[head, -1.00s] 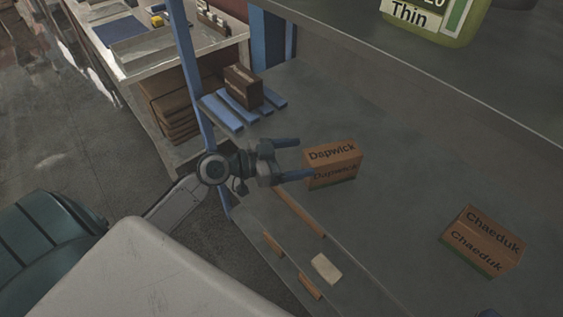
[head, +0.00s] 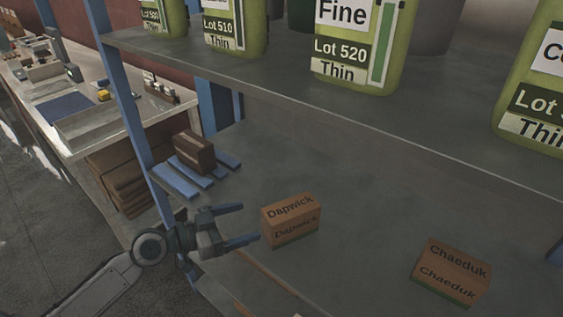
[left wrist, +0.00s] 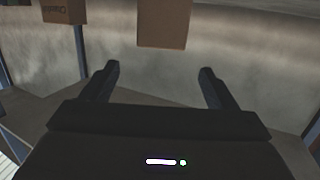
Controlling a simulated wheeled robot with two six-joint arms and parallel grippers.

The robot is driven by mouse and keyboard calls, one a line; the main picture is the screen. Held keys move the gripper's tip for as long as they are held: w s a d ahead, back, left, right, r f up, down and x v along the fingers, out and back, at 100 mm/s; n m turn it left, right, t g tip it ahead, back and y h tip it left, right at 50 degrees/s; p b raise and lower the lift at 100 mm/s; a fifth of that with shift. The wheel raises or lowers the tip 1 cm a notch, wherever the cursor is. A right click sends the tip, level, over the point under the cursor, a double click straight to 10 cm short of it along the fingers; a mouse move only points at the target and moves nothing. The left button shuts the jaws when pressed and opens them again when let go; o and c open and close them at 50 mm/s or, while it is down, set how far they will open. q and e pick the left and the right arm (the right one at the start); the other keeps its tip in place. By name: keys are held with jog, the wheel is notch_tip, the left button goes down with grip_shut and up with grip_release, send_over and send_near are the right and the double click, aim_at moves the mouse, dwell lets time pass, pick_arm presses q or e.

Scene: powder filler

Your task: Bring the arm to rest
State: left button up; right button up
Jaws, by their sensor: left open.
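My right gripper is not in view.
A brown Chaeduk box (head: 450,272) stands on the lower shelf (head: 370,225) at the right. Green labelled containers (head: 360,45) stand on the upper shelf (head: 300,97). A dark brown box (head: 194,151) sits on blue slats (head: 176,181). A workbench (head: 95,125) is at the left.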

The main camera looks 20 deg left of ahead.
pick_arm(q)
jog(key=s+d+f+n+g+y, duration=0.1)
jog(key=s+d+f+g+y, duration=0.3)
jog(key=s+f, duration=0.55)
jog(key=s+a+f+n+g+y, duration=0.55)
jog(key=s+f+n+y, duration=0.2)
jog(key=s, duration=0.45)
jog(key=s+a+f+x, duration=0.1)
jog(key=s+x, duration=0.2)
jog(key=x, duration=1.2)
jog(key=s+x, duration=0.4)
jog(key=x, duration=1.1)
jog(key=s+a+f+g, duration=0.1)
jog(key=s+f, duration=1.5)
jog(key=f, duration=0.2)
jog(key=shift+s+a+f, duration=0.2)
jog(key=shift+s+f, duration=0.2)
